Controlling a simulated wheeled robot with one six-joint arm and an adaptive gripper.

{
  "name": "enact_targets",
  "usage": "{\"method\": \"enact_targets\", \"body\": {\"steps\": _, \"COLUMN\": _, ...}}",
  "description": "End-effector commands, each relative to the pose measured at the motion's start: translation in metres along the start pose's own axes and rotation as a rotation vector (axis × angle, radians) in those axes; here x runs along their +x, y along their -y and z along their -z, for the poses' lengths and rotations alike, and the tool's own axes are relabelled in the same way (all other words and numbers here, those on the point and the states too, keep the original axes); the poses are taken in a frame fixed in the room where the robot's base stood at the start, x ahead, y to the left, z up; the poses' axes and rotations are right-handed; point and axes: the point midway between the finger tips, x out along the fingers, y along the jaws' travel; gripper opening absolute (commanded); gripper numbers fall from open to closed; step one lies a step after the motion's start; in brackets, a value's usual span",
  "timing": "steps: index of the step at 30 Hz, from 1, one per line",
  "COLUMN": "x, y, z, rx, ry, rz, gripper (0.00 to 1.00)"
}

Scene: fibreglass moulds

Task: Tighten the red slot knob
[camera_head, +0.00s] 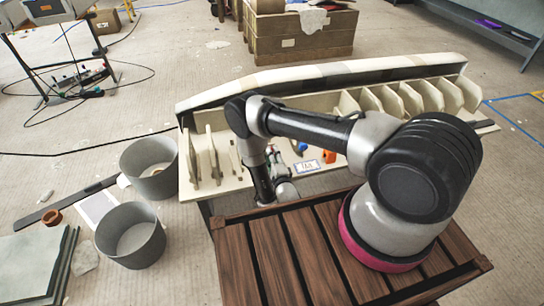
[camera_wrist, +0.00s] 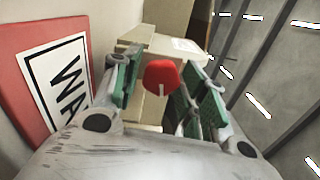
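The red slot knob (camera_wrist: 161,77) shows in the middle of the wrist view, with a pale slot line on its lower face. It stands in front of a pale beige block-like mount. My gripper (camera_wrist: 160,98) has its two green-padded fingers apart, one on each side of the knob. A gap shows at the left finger; on the right I cannot tell whether the finger touches. In the head view my wrist is low beside the mould, and the fingertips are hard to make out. I cannot pick out the red knob surely there.
A long beige ribbed mould (camera_head: 320,75) stands behind my arm, with a small orange part (camera_head: 328,156) and a white label (camera_head: 306,167) on it. A red panel with a lettered sign (camera_wrist: 62,80) is close on the wrist view's left. Two grey buckets (camera_head: 131,235) stand left.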

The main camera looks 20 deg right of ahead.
Motion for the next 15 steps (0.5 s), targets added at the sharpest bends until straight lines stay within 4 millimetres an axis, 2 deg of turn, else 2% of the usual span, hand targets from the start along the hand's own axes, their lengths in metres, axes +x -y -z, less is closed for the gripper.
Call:
{"method": "enact_targets", "body": {"steps": 11, "x": -0.001, "y": 0.001, "z": 0.000, "rx": -0.001, "ry": 0.000, "rz": 0.003, "gripper": 0.58}}
{"method": "enact_targets", "body": {"steps": 15, "x": -0.015, "y": 0.000, "z": 0.000, "rx": -0.003, "ry": 0.000, "rz": 0.001, "gripper": 0.58}}
